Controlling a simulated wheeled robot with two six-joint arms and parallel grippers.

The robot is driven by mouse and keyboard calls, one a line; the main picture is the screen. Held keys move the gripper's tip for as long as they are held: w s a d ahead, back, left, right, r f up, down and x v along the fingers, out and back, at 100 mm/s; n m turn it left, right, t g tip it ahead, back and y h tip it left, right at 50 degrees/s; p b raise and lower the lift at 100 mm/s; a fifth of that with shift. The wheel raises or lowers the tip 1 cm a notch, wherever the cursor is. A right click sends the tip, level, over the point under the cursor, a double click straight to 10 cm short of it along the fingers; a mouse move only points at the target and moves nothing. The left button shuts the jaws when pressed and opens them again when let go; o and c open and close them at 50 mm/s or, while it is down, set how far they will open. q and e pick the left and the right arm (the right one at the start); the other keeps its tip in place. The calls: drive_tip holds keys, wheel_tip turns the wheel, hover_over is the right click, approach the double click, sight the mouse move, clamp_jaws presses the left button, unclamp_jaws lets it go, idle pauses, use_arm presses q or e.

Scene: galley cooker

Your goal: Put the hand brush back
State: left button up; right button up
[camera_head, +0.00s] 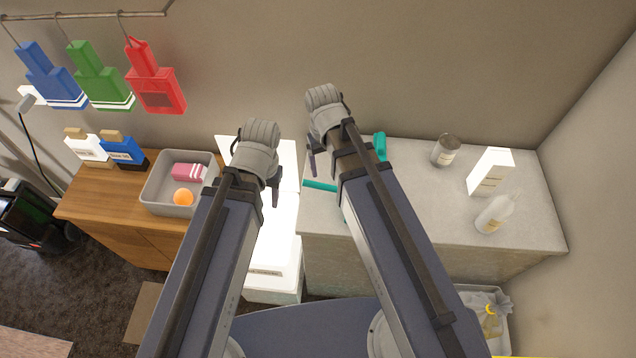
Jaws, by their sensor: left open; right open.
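Teal pieces lie on the grey counter: an upright block (380,147) behind my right arm and a thin bar (320,186) left of it. My arm hides what lies between, so I cannot tell whether they are one hand brush. A blue brush-shaped tool (47,72), a green one (97,72) and a red dustpan-shaped one (158,88) hang from a rail at the upper left. My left gripper (256,162) is open and empty above the white unit. My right gripper (325,128) is open and empty near the counter's back left corner.
A can (446,150), a white carton (490,172) and a clear bottle (495,214) stand on the counter (420,205). Walls bound the back and right.

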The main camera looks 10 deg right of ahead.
drive_tip(key=s+a+n, duration=0.2)
drive_tip(key=s+a, duration=0.3)
drive_tip(key=s, duration=0.2)
drive_tip(key=shift+s, duration=0.25)
